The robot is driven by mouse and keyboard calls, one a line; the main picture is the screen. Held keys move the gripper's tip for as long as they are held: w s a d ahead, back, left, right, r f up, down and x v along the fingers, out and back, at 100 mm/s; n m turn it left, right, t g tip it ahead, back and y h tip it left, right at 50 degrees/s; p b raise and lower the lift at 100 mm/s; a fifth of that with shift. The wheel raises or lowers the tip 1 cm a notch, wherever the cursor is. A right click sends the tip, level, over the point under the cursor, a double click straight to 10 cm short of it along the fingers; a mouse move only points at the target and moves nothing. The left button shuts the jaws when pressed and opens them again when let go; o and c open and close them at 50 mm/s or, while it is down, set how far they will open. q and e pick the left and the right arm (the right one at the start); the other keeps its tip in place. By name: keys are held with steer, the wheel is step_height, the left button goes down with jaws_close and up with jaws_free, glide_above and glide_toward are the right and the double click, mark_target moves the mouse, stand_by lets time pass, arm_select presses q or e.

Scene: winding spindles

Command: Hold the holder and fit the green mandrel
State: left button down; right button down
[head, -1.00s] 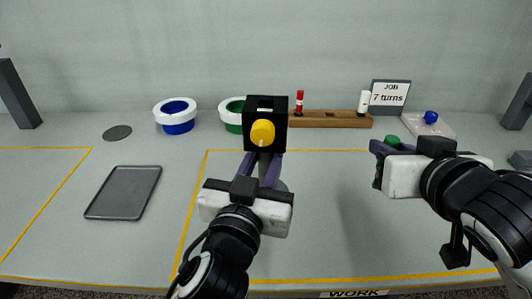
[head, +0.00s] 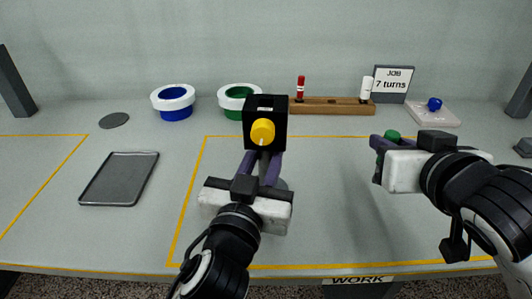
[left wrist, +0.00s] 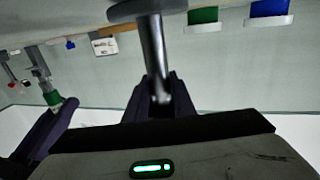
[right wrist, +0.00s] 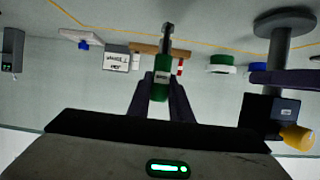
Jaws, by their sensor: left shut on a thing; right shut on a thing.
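The holder is a black box (head: 265,108) with a yellow knob (head: 262,132) on a grey post (left wrist: 155,60) with a round base (left wrist: 146,10). My left gripper (head: 262,165) is shut on the post, below the box. I cannot tell whether the base touches the table. The green mandrel (right wrist: 161,88), with a dark rod end (right wrist: 167,40), is shut in my right gripper (right wrist: 160,100), to the right of the holder and apart from it. In the head view only the mandrel's green top (head: 392,135) shows; the rest is hidden by the gripper.
A blue spool (head: 175,113) and a green spool (head: 238,103) stand at the back. A wooden rack (head: 330,106) holds a red and a white piece. A job sign (head: 393,84) reads "7 turns". A grey tray (head: 120,178) lies left. The table between my grippers is clear.

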arm_select(q)
steer(key=shift+f+b, duration=0.5)
steer(key=shift+f, duration=0.2)
stand_by(0.6)
steer(key=c, duration=1.7)
jaws_free()
steer(key=shift+o, duration=0.2)
jaws_close()
steer(key=shift+o, duration=1.3)
jaws_free()
steer(key=shift+f, duration=0.15)
